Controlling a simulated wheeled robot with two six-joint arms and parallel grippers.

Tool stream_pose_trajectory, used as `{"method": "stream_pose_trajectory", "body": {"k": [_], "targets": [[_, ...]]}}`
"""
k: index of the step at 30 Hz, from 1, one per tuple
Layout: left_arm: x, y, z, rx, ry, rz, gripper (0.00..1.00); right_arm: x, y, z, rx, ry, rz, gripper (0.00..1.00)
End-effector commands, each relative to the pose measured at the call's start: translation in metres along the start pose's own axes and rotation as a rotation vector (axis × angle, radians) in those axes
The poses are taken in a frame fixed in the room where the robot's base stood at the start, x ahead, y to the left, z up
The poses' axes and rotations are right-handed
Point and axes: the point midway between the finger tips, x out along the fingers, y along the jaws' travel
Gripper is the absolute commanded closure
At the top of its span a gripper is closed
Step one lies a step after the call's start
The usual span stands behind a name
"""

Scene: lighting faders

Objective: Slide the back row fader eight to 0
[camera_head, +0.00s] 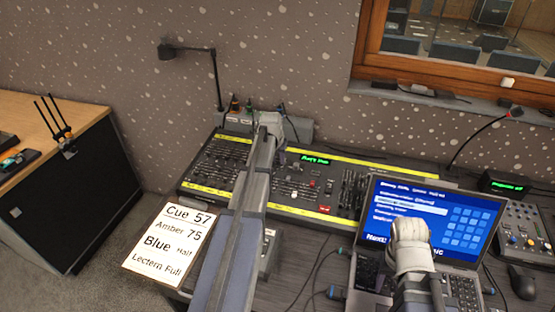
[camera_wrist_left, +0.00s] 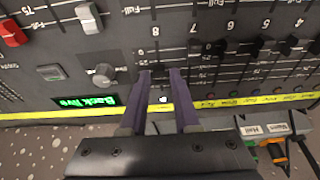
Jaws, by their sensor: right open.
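The lighting desk (camera_head: 340,211) stands against the wall, with rows of faders and yellow edge strips. My left gripper (camera_head: 266,128) is over its back row and hides part of it. In the left wrist view my left gripper (camera_wrist_left: 160,74) straddles the fader track under the number 8. A dark fader knob (camera_wrist_left: 158,69) shows between its fingertips. I cannot tell whether the fingers touch it. The fader seven knob (camera_wrist_left: 218,48) is just to the right. My right gripper (camera_head: 409,231) is in front of the laptop, away from the desk's back row; its fingers are hard to make out.
A laptop (camera_head: 428,207) stands right of the desk, by a small mixer (camera_head: 525,238) and a mouse (camera_head: 523,282). A cue card (camera_head: 165,246) lies front left. A lamp (camera_head: 216,85) rises behind the desk. In the wrist view, neighbouring faders stand close on the right.

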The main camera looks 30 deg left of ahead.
Motion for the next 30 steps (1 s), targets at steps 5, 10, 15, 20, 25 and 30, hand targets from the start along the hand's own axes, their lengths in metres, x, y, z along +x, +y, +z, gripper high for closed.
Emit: {"method": "stream_pose_trajectory", "body": {"k": [5,10,15,20,25,30], "targets": [[0.0,0.0,0.0,0.0,0.0,0.0,0.91,0.0,0.0,0.0,0.0,0.0,0.0,0.5],[0.0,0.0,0.0,0.0,0.0,0.0,1.0,0.0,0.0,0.0,0.0,0.0,0.0,0.5],[-0.001,0.0,0.003,0.0,0.0,0.0,1.0,0.0,0.0,0.0,0.0,0.0,0.0,0.5],[-0.002,0.0,0.009,0.0,0.0,0.0,1.0,0.001,0.0,0.0,0.0,0.0,0.0,0.5],[-0.004,0.0,0.017,0.0,0.0,0.0,1.0,0.002,0.0,0.0,0.0,0.0,0.0,0.5],[-0.006,0.0,0.025,0.0,-0.001,0.0,1.0,0.002,0.0,0.0,0.0,0.0,0.0,0.5]]}}
